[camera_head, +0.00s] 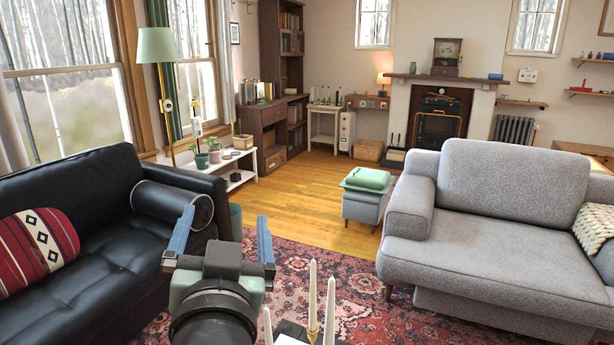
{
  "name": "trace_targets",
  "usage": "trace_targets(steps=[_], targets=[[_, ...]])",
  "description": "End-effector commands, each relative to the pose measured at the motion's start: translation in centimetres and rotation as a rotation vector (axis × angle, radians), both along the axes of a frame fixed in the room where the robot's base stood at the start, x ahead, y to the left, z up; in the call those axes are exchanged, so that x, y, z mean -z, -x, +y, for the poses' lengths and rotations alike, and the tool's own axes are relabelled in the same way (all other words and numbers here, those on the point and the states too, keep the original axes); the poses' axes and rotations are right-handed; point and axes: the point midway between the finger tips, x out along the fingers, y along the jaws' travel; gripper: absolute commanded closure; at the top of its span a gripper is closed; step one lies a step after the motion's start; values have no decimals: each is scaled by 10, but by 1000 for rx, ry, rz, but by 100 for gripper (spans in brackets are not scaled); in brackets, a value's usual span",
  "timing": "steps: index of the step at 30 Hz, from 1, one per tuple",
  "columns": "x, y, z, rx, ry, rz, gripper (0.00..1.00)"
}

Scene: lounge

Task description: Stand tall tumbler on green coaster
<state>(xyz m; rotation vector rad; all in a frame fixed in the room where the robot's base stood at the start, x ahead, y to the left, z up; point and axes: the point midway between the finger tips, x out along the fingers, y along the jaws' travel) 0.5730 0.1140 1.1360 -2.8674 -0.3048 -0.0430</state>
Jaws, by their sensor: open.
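My gripper (225,216) is at the bottom, left of the middle, pointing away into the room. Its two blue fingers stand wide apart with nothing between them. I cannot make out a tall tumbler or a green coaster for certain in this view. A low white shelf table (241,184) by the window carries small pots and other little items, too small to tell apart well.
A black leather sofa (95,215) is at left, a grey sofa (515,190) at right. White candles (313,295) rise close in front at the bottom. Wood floor (300,205) is open beyond the red rug (300,265).

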Motion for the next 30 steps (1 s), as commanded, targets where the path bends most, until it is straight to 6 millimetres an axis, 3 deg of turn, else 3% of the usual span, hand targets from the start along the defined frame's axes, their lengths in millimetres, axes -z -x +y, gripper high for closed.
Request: trace_targets(steps=[1, 3, 6, 9, 12, 15, 24, 30], targets=[[-50, 12, -24, 42, 15, -144, 0], [-105, 34, -51, 100, 45, -318, 0], [-165, 72, -82, 183, 92, -526, 0], [-202, 105, -102, 252, 130, -671, 0], [-221, 126, -111, 292, 152, -751, 0], [-228, 134, -115, 307, 160, -780, 0], [-229, 133, -114, 305, 160, -777, 0], [-256, 133, -114, 304, 159, -776, 0]])
